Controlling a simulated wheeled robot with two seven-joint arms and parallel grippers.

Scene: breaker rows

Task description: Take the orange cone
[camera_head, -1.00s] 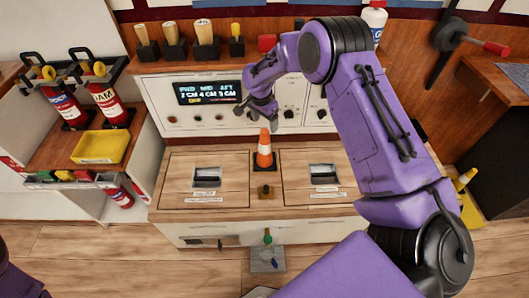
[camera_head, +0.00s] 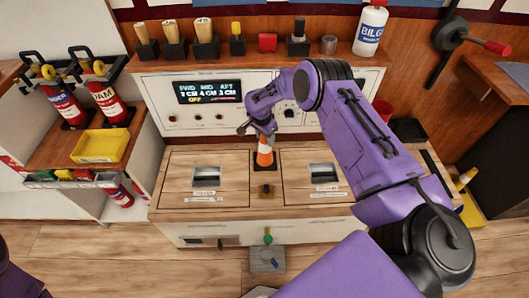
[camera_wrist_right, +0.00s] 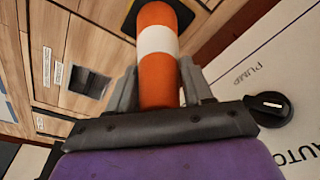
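The orange cone (camera_head: 264,158) has a white band and a dark square base. It stands upright on the wooden counter between two panels with recessed handles. My right gripper (camera_head: 264,135) is at the cone's top in the head view and hides its tip. In the right wrist view the cone (camera_wrist_right: 157,40) runs between the two grey fingers of my right gripper (camera_wrist_right: 159,88), one on each side, close to its surface. I cannot tell whether they press on it. My left gripper is out of view; only a bit of purple arm shows at the lower left.
A display panel (camera_head: 207,92) with knobs rises behind the cone. A small dark block with a brass top (camera_head: 266,191) sits in front of it. A shelf above holds brushes and a white bottle (camera_head: 370,31). A yellow tray (camera_head: 100,147) is at left.

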